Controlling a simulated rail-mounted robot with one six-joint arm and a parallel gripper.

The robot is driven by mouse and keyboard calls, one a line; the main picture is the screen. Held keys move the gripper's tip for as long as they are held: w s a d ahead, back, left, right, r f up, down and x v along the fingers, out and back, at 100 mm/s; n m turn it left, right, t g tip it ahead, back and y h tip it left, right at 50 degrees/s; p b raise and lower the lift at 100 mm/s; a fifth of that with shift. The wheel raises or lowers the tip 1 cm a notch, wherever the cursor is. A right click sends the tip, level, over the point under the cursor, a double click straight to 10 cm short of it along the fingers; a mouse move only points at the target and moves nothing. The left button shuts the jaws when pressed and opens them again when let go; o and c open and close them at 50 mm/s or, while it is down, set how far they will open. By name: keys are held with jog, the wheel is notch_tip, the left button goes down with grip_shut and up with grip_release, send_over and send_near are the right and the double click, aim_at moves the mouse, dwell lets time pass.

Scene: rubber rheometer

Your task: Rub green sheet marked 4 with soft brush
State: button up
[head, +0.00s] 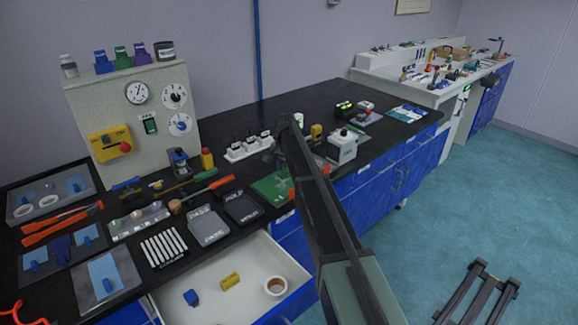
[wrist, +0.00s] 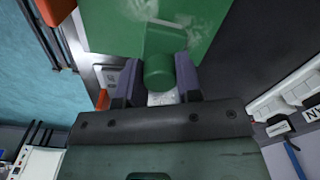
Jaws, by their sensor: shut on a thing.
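A green sheet (head: 268,188) lies flat on the black bench near its front edge, with pale marks on it. It fills the upper part of the wrist view (wrist: 98,22), where whitish smudges show; I cannot read a number. My gripper (wrist: 158,80) is shut on a green piece with a rounded end (wrist: 160,70), which seems to be the soft brush's handle. The brush overlaps the sheet in the wrist view; bristles are hidden, so contact cannot be told. In the head view my gripper (head: 277,155) is small and dark, just above the sheet's back side.
Black trays (head: 243,206) lie left of the sheet. A white socket block (head: 248,147) stands behind it, and a white box device (head: 343,147) to the right. An open drawer (head: 255,255) juts out below the bench front. A red-handled tool (head: 207,192) lies left.

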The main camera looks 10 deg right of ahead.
jog(key=shift+s+a, duration=0.55)
jog(key=shift+a, duration=0.45)
jog(key=shift+s+a, duration=0.5)
jog(key=shift+a, duration=0.45)
jog(key=shift+s+a, duration=0.55)
jog(key=shift+a, duration=0.45)
jog(key=shift+w+a, duration=0.5)
jog(key=shift+w, duration=0.4)
jog(key=shift+w+d, duration=0.6)
jog(key=shift+d, duration=0.6)
jog(key=shift+w+d, duration=0.6)
jog(key=shift+d, duration=0.55)
jog(key=shift+w+d, duration=0.6)
jog(key=shift+d, duration=0.6)
jog(key=shift+r, duration=0.1)
notch_tip(320, 180, up, 9)
jog(key=p, duration=0.9)
jog(key=shift+a, duration=0.2)
